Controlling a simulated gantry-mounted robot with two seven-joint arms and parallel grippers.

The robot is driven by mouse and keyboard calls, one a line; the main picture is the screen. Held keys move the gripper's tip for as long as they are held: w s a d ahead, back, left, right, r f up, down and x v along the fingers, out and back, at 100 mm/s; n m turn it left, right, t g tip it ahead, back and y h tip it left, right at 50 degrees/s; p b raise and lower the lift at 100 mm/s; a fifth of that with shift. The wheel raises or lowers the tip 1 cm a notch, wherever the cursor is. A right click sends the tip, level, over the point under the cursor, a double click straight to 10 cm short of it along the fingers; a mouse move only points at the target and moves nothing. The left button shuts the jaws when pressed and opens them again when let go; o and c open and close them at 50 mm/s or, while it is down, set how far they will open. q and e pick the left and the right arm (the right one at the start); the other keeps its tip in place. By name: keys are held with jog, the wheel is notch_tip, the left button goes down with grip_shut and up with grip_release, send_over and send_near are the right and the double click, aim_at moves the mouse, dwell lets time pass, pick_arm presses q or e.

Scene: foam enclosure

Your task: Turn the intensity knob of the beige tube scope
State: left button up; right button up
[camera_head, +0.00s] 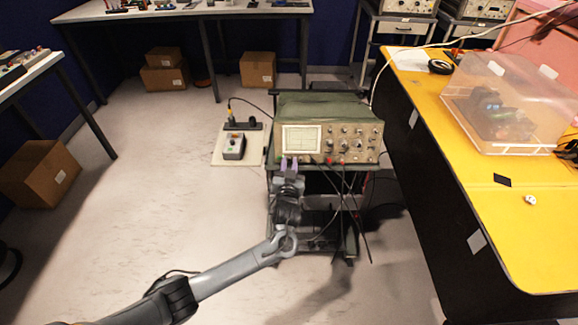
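The beige tube scope (352,158) stands on a dark cart in the middle of the view, its front panel facing me. It has a pale gridded screen (301,138) on the left and several dark knobs (345,146) on the right. My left gripper (289,163) is at the lower left of the front panel, just below the screen. Its two pale purple fingertips point at the panel with a small gap between them. The intensity knob cannot be singled out; the fingers may cover it. Whether they touch the panel I cannot tell. My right gripper is not in view.
Cables hang from the scope's front over the cart (357,225). A yellow-topped bench (470,185) with a clear plastic box (515,105) is close on the right. A small control box (233,146) lies on a floor board at the left.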

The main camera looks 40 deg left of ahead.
pick_arm(q)
grip_shut()
jog(key=shift+r+m+p, duration=0.15)
jog(key=shift+m+p, duration=0.35)
jog(key=shift+p, duration=0.25)
jog(key=m+h+p, duration=0.1)
jog(key=m+p, duration=0.3)
jog(key=p, duration=0.1)
jog(key=m+h+p, duration=0.2)
jog(key=m+p, duration=0.2)
jog(key=m, duration=0.1)
jog(key=m+h+p, duration=0.2)
jog(key=m+p, duration=0.3)
jog(key=shift+s+a+r+p, duration=0.1)
jog(key=shift+a+r+p, duration=0.2)
jog(key=m+g+p, duration=0.1)
jog(key=m+p, duration=0.2)
jog(key=m, duration=0.1)
jog(key=shift+h, duration=0.4)
jog(key=shift+m+p, duration=0.6)
jog(key=shift+m, duration=0.2)
jog(key=shift+f+m+g, duration=0.1)
jog(key=shift+m+g, duration=0.2)
